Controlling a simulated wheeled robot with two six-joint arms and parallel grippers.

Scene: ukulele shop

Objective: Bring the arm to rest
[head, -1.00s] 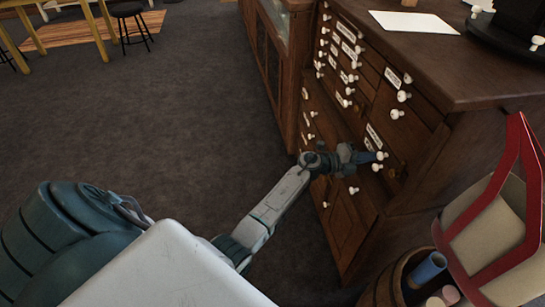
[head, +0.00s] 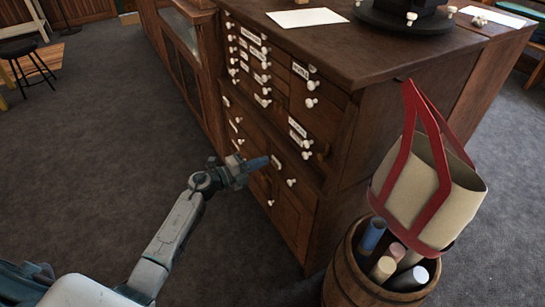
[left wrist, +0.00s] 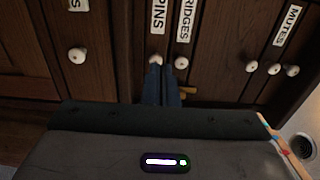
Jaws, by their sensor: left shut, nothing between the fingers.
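My left gripper (head: 257,164) reaches out in front of the lower drawers of a dark wooden cabinet (head: 350,140). Its blue fingers are together and hold nothing. In the left wrist view the closed fingers (left wrist: 164,84) point at the drawer fronts, with white knobs just beyond the tips; I cannot tell whether they touch. The pale forearm comes up from the lower left in the head view. My right gripper is not in view.
The cabinet has several labelled drawers with white knobs. A wooden barrel (head: 345,278) with rolled tubes stands at the lower right, beside a cream and red bag (head: 450,195). A white sheet (head: 307,18) lies on the cabinet top.

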